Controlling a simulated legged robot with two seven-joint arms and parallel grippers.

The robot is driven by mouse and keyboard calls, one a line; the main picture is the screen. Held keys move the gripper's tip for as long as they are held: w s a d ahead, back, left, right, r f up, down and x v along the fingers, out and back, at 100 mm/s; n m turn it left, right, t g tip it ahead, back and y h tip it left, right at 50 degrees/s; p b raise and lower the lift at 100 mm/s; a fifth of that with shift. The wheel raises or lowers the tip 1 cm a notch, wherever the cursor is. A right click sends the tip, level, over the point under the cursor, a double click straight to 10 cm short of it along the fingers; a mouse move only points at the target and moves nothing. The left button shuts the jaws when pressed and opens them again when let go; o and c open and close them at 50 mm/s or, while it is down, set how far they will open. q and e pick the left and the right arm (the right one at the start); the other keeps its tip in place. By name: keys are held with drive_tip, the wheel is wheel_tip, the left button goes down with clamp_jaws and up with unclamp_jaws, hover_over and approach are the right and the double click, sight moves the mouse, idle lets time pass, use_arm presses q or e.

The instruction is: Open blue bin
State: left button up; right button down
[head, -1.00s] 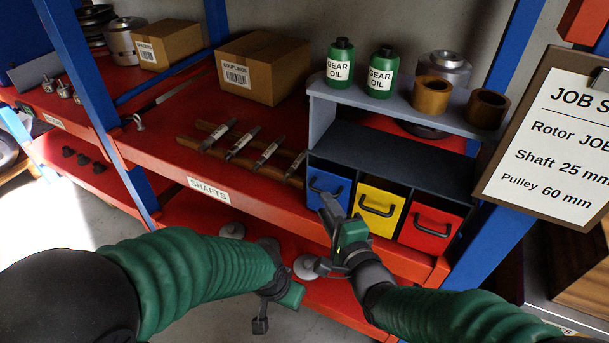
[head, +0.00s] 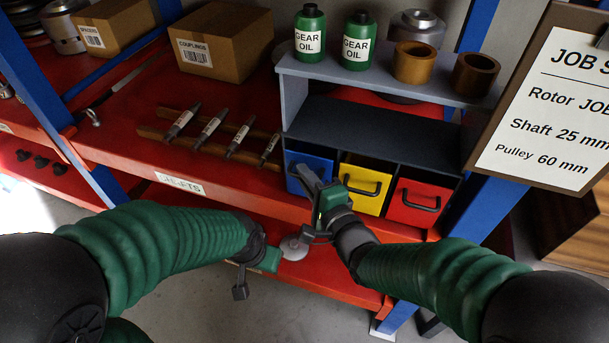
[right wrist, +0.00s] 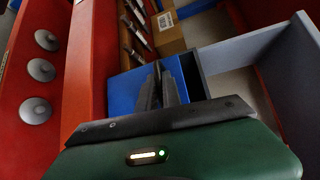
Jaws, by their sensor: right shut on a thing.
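The blue bin (head: 322,165) is the left one of a row of three bins under the small grey shelf. Its front looks about level with the yellow bin beside it. My right gripper (head: 304,173) is at the blue bin's front, shut on its handle, which the fingers mostly hide. In the right wrist view the two fingers (right wrist: 161,80) are close together against the blue bin (right wrist: 124,92). My left gripper (head: 256,276) hangs low in front of the red shelves, away from the bins; its jaws are unclear.
The yellow bin (head: 362,196) and red bin (head: 417,205) stand right of the blue one. Green oil bottles (head: 310,35) and bronze rings (head: 414,62) sit above. Several shafts (head: 210,130) lie left. A clipboard (head: 555,100) hangs at right.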

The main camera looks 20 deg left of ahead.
use_arm(q)
drive_tip(key=shift+a, duration=0.15)
use_arm(e)
drive_tip(key=shift+s+a, duration=0.15)
drive_tip(key=shift+a, duration=0.1)
drive_tip(key=shift+s+a, duration=0.1)
idle(0.8)
use_arm(q)
drive_tip(key=shift+f, duration=0.15)
use_arm(e)
drive_tip(key=shift+f, duration=0.1)
